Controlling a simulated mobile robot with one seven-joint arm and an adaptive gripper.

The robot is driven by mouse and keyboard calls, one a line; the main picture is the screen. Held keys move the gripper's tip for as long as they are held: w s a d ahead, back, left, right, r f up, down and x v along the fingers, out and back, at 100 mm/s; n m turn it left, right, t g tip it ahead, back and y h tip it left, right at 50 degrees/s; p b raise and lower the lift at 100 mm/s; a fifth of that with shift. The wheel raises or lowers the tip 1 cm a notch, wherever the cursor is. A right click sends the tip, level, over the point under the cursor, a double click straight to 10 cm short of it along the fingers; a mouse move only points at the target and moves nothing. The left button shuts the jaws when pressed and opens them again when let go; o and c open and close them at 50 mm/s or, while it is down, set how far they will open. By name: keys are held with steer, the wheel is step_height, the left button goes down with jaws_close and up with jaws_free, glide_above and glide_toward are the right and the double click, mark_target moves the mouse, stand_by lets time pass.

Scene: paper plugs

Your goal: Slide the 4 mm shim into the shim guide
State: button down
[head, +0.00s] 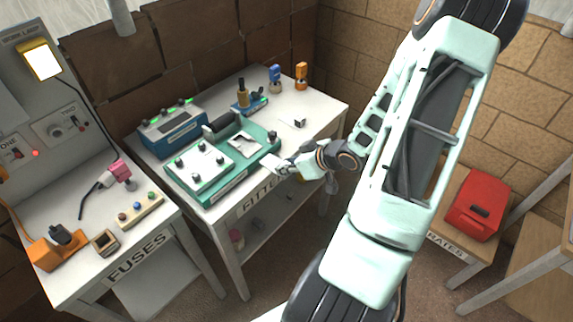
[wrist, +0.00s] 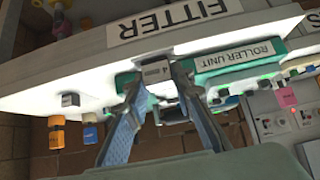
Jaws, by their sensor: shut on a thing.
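My gripper (head: 280,166) is shut on a pale flat piece, the 4 mm shim (head: 270,162), at the front right edge of the green roller unit in the head view. In the wrist view the fingers (wrist: 162,84) hold the shim (wrist: 157,73), and a dark "4" shows on its face. The green roller unit (head: 213,190) stands on the FITTER table and carries a white plate with dark knobs and a pale plate with an opening (head: 243,142). I cannot tell for sure which part is the shim guide. Contact between shim and unit is unclear.
A small metal block (head: 299,123) sits on the clear right part of the white table (head: 320,108). Behind are a blue box (head: 172,130) with green lights, a blue-based tool (head: 250,104), and blue (head: 275,78) and orange (head: 301,75) items. The FUSES table (head: 85,262) is left.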

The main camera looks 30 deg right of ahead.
mark_target(266, 158)
steer(key=shift+r, duration=0.2)
steer(key=shift+w+a, duration=0.35)
steer(key=shift+w, duration=0.55)
steer(key=shift+w+a, duration=0.3)
steer(key=shift+w, duration=0.6)
steer(key=shift+w+a, duration=0.35)
steer(key=shift+w, duration=0.55)
steer(key=shift+f, duration=0.25)
steer(key=shift+w+a+p, duration=0.1)
steer(key=shift+w+a, duration=0.3)
steer(key=shift+w, duration=0.7)
steer(key=shift+w+a+p, duration=0.1)
steer(key=shift+w+a, duration=0.35)
steer(key=shift+w, duration=0.65)
steer(key=shift+w+a+p, duration=0.1)
steer(key=shift+w+a, duration=0.3)
steer(key=shift+w, duration=0.7)
steer(key=c, duration=1.6)
jaws_free()
